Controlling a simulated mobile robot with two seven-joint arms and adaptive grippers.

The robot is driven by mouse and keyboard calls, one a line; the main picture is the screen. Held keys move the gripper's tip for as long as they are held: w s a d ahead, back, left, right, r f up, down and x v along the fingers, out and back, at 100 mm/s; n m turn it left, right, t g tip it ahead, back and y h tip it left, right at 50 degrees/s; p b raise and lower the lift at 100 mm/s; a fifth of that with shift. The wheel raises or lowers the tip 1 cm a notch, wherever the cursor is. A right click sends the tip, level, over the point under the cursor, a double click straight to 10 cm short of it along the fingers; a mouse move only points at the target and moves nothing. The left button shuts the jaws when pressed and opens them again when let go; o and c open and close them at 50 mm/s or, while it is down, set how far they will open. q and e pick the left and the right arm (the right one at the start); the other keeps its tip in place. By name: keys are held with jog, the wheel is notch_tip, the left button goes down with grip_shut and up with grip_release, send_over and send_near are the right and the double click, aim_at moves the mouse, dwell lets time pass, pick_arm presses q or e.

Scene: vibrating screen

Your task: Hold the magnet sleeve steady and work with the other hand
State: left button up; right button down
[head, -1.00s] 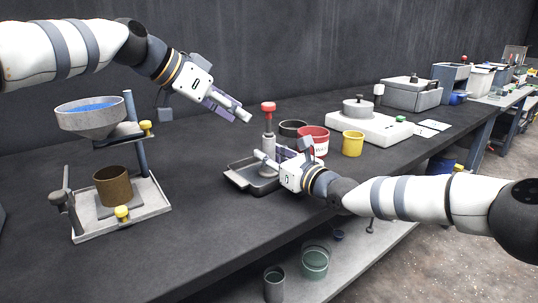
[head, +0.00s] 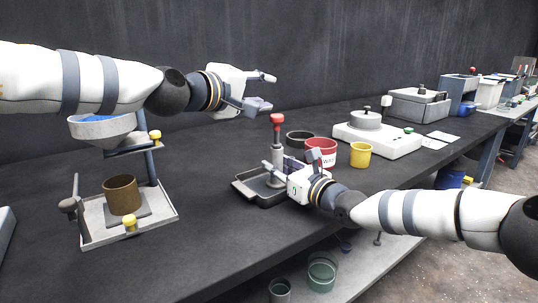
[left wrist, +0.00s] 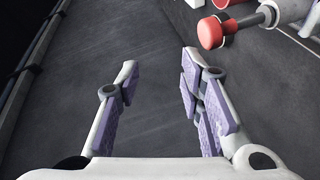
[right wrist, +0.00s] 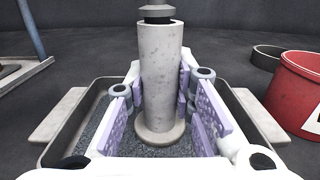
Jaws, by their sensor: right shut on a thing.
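The magnet sleeve is a grey upright cylinder (right wrist: 162,75) with a flared foot. It stands in a dark shallow tray (head: 245,191) that holds dark grains in the right wrist view. A red knob (head: 277,119) on a dark stem tops the sleeve; the knob also shows in the left wrist view (left wrist: 211,33). My right gripper (head: 272,172) is shut on the sleeve, its purple pads on both sides. My left gripper (head: 268,90) is open and empty, above and slightly left of the red knob, with clear space between its fingers.
A red tub (head: 321,154), a black ring-like dish (head: 298,140) and a yellow cup (head: 360,155) stand right of the tray. A hopper stand (head: 90,231) with a brown cup (head: 122,195) is at the left. The bench between stand and tray is clear.

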aim_at(276, 133)
pick_arm(q)
jog(key=s+d+f+n+t+y, duration=0.15)
jog(key=s+f+n+y, duration=0.3)
jog(key=n, duration=0.85)
jog(key=s+f+n+t+y, duration=0.35)
jog(key=f+n, duration=0.25)
jog(key=n, duration=0.8)
jog(key=shift+g+h, duration=0.4)
jog(key=shift+h, duration=0.1)
jog(key=w, duration=0.3)
jog(key=w+d, duration=0.1)
jog(key=w, duration=0.6)
jog(key=shift+w+d+r, duration=0.25)
jog(key=shift+d, duration=0.15)
grip_shut()
jog(key=c, duration=0.6)
grip_release()
jog(key=shift+r, duration=0.15)
grip_shut()
